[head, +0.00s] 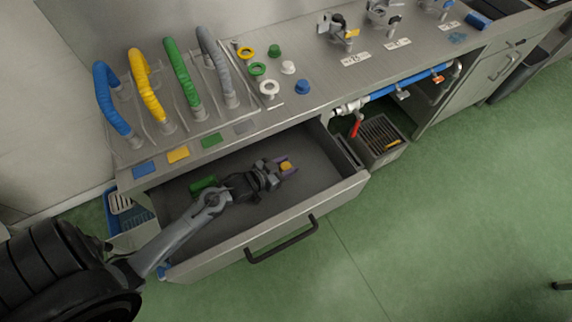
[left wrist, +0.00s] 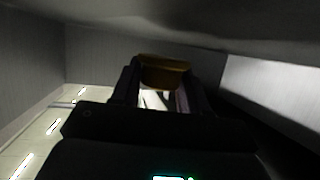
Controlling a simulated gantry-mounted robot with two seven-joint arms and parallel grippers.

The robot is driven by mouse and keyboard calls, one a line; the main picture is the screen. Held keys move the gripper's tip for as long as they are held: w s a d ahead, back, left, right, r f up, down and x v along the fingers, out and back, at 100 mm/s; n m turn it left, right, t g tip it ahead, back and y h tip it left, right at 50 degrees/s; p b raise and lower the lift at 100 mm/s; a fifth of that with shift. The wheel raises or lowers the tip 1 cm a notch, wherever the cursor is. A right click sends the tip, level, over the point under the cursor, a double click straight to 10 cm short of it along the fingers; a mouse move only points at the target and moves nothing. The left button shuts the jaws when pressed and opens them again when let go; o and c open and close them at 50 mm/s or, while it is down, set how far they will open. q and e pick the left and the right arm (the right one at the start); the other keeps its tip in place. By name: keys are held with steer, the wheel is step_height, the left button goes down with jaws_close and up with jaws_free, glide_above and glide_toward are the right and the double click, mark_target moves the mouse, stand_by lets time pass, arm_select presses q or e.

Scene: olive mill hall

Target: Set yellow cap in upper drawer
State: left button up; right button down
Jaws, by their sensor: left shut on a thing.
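The yellow cap (head: 286,167) is between the fingers of my left gripper (head: 288,164), inside the open upper drawer (head: 325,206). The gripper is shut on the cap, toward the drawer's right part. In the left wrist view the cap (left wrist: 163,72) sits between the two fingertips (left wrist: 160,85), with grey drawer walls around it. I cannot tell whether the cap touches the drawer floor. My right gripper is not in view.
A green item (head: 203,184) lies in the drawer's left part, close to my arm. The drawer handle (head: 282,240) sticks out in front. Above, the steel counter holds coloured hoses, rings, a green cap (head: 275,50), a white cap (head: 288,67) and a blue cap (head: 302,87).

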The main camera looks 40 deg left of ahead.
arm_select(q)
steer(key=shift+s+a+f, duration=0.15)
steer(key=shift+a+f, duration=0.05)
steer(key=shift+f, duration=0.3)
steer(key=o, duration=1)
steer(key=shift+f, duration=0.15)
steer(key=shift+o, duration=0.2)
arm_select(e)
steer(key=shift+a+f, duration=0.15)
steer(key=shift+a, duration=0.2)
arm_select(q)
steer(key=shift+d, duration=0.1)
steer(key=shift+r, duration=0.25)
steer(key=shift+s+d+r+p, duration=0.25)
steer(key=shift+s+r+p, duration=0.05)
steer(key=shift+s+r, duration=0.4)
steer(key=p+v, duration=0.1)
steer(key=v, duration=0.3)
steer(key=p+v, duration=0.1)
steer(key=v, duration=0.3)
steer(key=shift+s+a+r, duration=0.25)
steer(key=shift+r, duration=0.15)
steer(key=shift+p+v, duration=0.3)
steer(key=shift+v, duration=0.5)
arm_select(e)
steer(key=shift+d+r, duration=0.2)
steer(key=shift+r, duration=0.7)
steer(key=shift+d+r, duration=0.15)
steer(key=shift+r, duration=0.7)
